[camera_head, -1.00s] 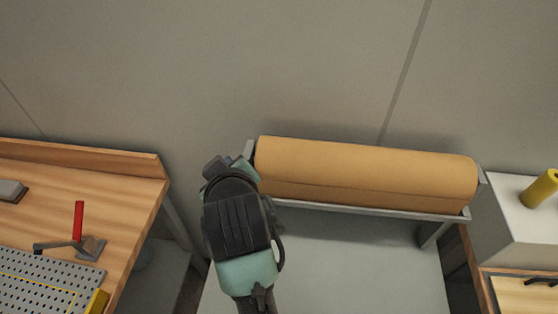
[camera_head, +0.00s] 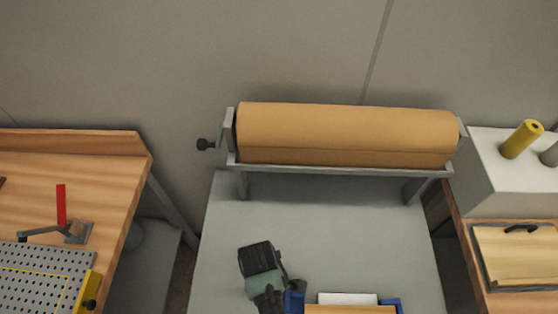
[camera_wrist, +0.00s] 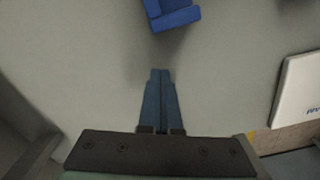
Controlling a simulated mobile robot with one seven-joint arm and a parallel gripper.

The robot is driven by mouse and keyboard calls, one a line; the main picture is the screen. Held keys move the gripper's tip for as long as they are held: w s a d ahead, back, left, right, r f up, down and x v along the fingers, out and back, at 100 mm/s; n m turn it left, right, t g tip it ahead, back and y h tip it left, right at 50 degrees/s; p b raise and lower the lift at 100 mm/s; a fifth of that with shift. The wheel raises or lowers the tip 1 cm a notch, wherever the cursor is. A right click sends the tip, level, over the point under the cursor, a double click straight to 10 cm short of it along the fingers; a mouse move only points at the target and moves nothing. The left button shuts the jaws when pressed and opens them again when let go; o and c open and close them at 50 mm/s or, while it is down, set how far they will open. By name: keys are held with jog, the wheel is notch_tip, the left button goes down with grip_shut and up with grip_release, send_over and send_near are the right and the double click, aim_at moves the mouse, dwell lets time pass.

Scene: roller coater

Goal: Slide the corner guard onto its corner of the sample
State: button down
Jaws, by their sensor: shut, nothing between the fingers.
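A blue corner-shaped piece, which looks like the corner guard (camera_wrist: 172,14), lies on the grey table at the top of the wrist view. My gripper (camera_wrist: 160,74) is shut and empty, its fingertips pointing toward this piece with a gap between. A white panel with dark lettering, perhaps the sample (camera_wrist: 302,92), is at the right of the wrist view, cut off by the frame.
A tan roller (camera_head: 345,133) in a grey frame stands at the table's back. The grey table (camera_head: 335,235) is clear in front of it. A wooden bench (camera_head: 70,190) with a perforated plate (camera_head: 45,277) is left. A white box (camera_head: 500,180) with a yellow cylinder (camera_head: 522,138) is right.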

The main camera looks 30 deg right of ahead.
aim_at(290, 299)
jog(key=shift+f, duration=0.8)
jog(key=shift+s+d+r+p, duration=0.15)
jog(key=shift+s+d+p, duration=0.25)
jog(key=shift+s, duration=0.2)
jog(key=shift+s+d+r+p, duration=0.1)
jog(key=shift+s+d+p, duration=0.25)
jog(key=shift+s, duration=0.25)
jog(key=shift+s+d+f, duration=0.1)
jog(key=shift+s+d, duration=0.25)
jog(key=shift+s, duration=0.1)
jog(key=shift+s+d+p, duration=0.4)
jog(key=shift+s+p, duration=0.1)
jog(key=shift+s, duration=0.15)
jog(key=shift+s+d+p, duration=0.4)
jog(key=shift+s+p, duration=0.05)
jog(key=shift+s, duration=0.15)
jog(key=shift+s+d, duration=0.25)
jog(key=shift+s, duration=0.1)
jog(key=shift+w, duration=0.15)
